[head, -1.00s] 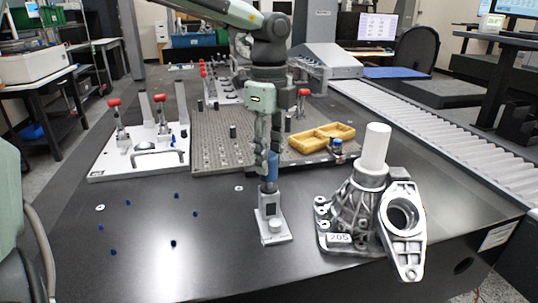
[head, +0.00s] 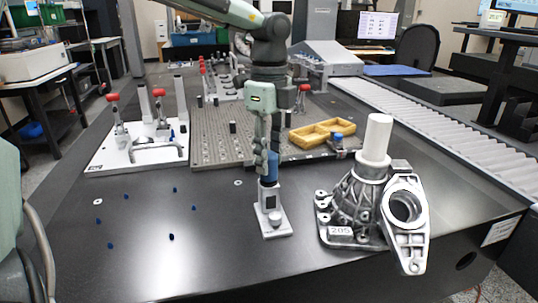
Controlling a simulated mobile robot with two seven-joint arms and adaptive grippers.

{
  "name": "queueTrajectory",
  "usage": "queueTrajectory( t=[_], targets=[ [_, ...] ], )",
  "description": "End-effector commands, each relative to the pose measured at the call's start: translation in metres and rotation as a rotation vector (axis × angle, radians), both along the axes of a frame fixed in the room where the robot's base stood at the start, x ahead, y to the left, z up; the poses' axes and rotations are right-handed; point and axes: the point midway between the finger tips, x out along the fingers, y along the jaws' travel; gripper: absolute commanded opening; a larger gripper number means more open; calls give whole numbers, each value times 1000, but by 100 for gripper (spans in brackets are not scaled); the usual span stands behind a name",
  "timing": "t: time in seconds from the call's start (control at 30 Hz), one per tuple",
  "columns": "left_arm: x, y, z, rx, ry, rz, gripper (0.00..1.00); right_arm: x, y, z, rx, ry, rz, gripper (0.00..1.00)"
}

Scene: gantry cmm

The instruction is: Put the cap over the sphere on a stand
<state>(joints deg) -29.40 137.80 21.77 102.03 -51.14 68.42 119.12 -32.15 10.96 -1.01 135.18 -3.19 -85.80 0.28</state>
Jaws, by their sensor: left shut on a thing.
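My left gripper (head: 266,150) points down over the middle of the dark table and is shut on a blue cap (head: 273,164). The fingers hide part of the cap. Straight below it is a small grey stand (head: 271,201) with an upright block on a flat plate and a round knob low at its front. The cap's lower edge lines up with the top of the stand. The sphere cannot be made out; the cap and fingers cover that spot. I cannot tell whether cap and stand touch. My right gripper is not in view.
A large metal casting (head: 357,207) with a white cylinder (head: 376,140) stands close to the right. Behind are a perforated plate (head: 215,135), a yellow tray (head: 321,133) and a white clamp board (head: 137,155). Small blue pegs dot the otherwise clear front-left table.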

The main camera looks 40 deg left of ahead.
Motion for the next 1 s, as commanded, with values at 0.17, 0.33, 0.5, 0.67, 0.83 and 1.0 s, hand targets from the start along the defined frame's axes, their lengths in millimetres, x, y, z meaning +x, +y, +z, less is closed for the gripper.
queueTrajectory(
  t=[0.17, 0.33, 0.5, 0.67, 0.83, 1.0],
  targets=[
    [0, 0, 0, 0, 0, 0, 19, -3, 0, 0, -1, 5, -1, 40],
    [0, 0, 0, 0, 0, 0, 19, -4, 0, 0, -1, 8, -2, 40],
    [0, 0, -1, 0, 0, 0, 19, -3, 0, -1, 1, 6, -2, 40],
    [0, 0, -1, 1, 0, 0, 19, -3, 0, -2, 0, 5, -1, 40],
    [0, 0, -2, 1, 0, 0, 19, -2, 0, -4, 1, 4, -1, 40],
    [0, 0, -3, 1, -1, 0, 19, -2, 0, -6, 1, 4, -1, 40]
  ],
)
